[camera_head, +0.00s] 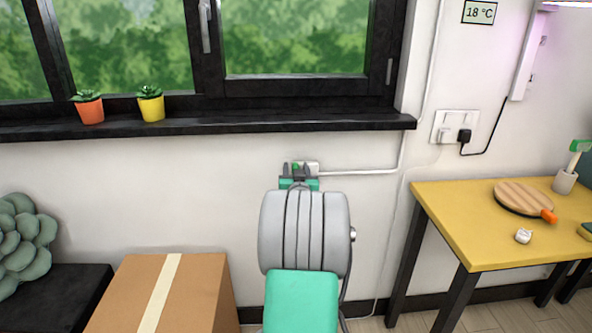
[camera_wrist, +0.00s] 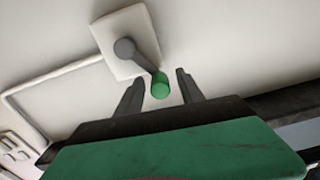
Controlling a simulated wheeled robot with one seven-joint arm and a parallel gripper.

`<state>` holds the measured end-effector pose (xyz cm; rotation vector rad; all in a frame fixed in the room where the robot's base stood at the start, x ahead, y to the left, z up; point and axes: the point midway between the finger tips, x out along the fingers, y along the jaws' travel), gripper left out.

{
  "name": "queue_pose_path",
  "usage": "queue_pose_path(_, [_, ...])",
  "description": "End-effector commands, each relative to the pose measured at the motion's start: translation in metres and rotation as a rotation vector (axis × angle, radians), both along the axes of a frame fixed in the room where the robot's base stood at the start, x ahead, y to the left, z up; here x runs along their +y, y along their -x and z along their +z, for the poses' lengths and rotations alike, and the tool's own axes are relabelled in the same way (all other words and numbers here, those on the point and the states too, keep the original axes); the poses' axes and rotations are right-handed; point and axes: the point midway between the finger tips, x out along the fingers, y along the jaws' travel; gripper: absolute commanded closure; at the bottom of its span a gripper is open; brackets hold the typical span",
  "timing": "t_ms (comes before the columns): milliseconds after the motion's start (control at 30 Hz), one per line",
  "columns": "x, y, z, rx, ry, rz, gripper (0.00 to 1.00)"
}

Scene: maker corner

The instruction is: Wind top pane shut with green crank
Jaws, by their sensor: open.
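The crank's grey arm (camera_wrist: 142,58) runs from a round hub on a white wall box (camera_wrist: 112,38) to its green knob (camera_wrist: 160,87). In the head view the wall box (camera_head: 313,167) sits below the window sill, mostly hidden by my arm. My gripper (camera_wrist: 159,77) is open, with one dark finger on each side of the green knob. I cannot tell whether either finger touches it. My gripper also shows in the head view (camera_head: 298,172), in front of the wall box. The dark-framed window (camera_head: 297,87) is above; its upper part is out of view.
A cardboard box (camera_head: 205,290) stands at the lower left, beside a dark low unit (camera_head: 60,300) with a plant-like cushion. Orange (camera_head: 90,112) and yellow (camera_head: 151,108) pots stand on the sill (camera_head: 250,125). A yellow table (camera_head: 455,220) is at right. A white conduit (camera_head: 360,171) runs from the wall box.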

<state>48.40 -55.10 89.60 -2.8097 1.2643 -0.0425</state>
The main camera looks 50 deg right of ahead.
Motion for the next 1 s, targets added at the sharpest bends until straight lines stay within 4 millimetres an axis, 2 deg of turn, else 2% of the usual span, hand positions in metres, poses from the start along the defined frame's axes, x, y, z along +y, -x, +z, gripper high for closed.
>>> queue_pose_path(133, [0.0004, 0.0001, 0.0, 0.0, 0.0, 0.0, 0.56])
queue_pose_path(667, [0.0015, -0.0006, -0.0002, 0.0, -0.001, 0.002, 0.99])
queue_pose_path(1000, [0.0021, -0.0014, -0.0004, 0.0, -0.003, 0.004, 1.0])
